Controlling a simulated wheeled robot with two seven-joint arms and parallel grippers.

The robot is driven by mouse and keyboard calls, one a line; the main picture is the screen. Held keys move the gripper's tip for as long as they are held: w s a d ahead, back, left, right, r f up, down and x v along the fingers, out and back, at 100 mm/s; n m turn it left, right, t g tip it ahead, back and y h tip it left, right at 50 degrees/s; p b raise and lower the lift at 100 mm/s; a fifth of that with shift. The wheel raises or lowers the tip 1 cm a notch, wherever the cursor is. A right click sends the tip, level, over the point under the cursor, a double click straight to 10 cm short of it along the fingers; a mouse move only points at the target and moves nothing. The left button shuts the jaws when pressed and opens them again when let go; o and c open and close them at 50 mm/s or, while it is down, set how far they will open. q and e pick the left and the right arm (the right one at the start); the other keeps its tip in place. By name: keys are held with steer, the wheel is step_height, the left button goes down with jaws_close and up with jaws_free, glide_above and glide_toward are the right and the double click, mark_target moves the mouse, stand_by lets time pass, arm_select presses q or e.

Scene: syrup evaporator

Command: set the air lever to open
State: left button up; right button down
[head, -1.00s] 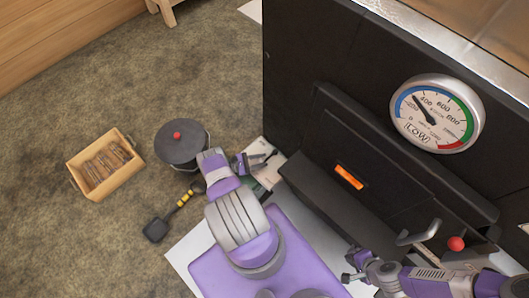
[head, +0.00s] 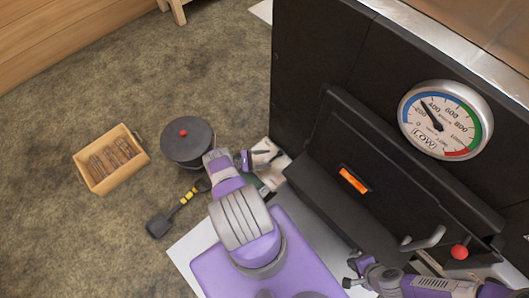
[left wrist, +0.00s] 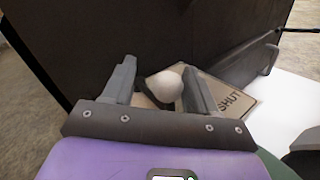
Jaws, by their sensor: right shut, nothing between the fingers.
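The air lever's pale round knob (left wrist: 164,86) shows in the left wrist view, between the two fingers of my left gripper (left wrist: 160,88). The fingers stand apart, and the knob is nearer the right finger. A beige plate (left wrist: 228,97) behind it reads "SHUT" at its right end. The lever's shaft and the plate's other end are hidden. In the head view my left gripper (head: 246,160) is at the plate (head: 267,152), beside the black evaporator's lower left corner; the knob cannot be made out there. My right gripper (head: 350,271) is shut and empty at the bottom.
The black evaporator front (head: 330,75) carries a gauge (head: 445,120), a glowing slot (head: 353,180) and a red-knobbed handle (head: 459,252).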

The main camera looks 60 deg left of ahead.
arm_select(q)
steer(key=shift+f, duration=0.1)
steer(key=shift+s, duration=0.1)
steer(key=shift+r+p, duration=0.3)
step_height(320, 180, up, 10)
steer(key=p, duration=0.6)
steer(key=shift+f, duration=0.25)
